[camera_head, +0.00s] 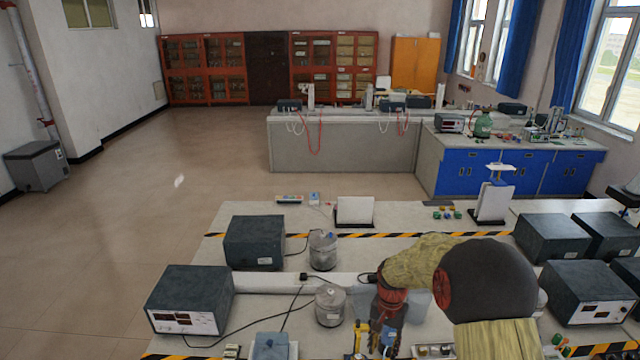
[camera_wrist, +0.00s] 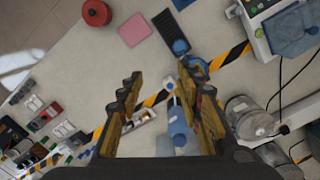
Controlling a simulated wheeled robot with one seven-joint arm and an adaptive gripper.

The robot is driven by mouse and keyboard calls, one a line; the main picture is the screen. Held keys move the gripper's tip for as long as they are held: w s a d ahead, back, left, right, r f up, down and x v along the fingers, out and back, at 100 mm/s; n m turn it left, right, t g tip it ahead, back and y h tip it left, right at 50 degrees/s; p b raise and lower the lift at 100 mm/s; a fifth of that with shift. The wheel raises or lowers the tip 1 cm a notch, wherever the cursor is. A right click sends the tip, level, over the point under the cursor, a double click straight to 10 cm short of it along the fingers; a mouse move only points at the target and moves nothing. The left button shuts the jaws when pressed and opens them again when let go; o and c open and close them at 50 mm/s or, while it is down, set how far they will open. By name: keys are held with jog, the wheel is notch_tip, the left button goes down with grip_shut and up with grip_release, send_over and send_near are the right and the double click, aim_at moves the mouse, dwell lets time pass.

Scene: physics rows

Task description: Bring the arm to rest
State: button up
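My gripper (camera_head: 376,345) is at the bottom of the head view, over the near workbench (camera_head: 225,345). My arm comes in from the lower right and bends down to it. In the wrist view my gripper (camera_wrist: 157,82) has its two yellow-and-dark fingers spread wide apart. Nothing is pinched between them. A blue cylindrical object (camera_wrist: 177,122) shows in the gap between the fingers; it appears to be below them on the bench, though its exact depth is hard to tell. The lower part of my gripper is cut off or cluttered in the head view.
Metal cylinders (camera_head: 323,250) and dark instrument boxes (camera_head: 190,300) stand left of my arm, with cables between. More boxes (camera_head: 552,238) stand right. A white board (camera_head: 354,211) stands behind. A red round object (camera_wrist: 97,13) and pink square (camera_wrist: 134,30) lie on the bench. Open floor is left.

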jog(key=s+r+n+t+b, duration=0.3)
jog(key=s+n+t+b, duration=0.3)
jog(key=s+b, duration=2)
jog(key=s, duration=0.3)
jog(key=shift+s+d+b, duration=0.3)
jog(key=shift+s+d, duration=0.05)
jog(key=shift+d, duration=0.05)
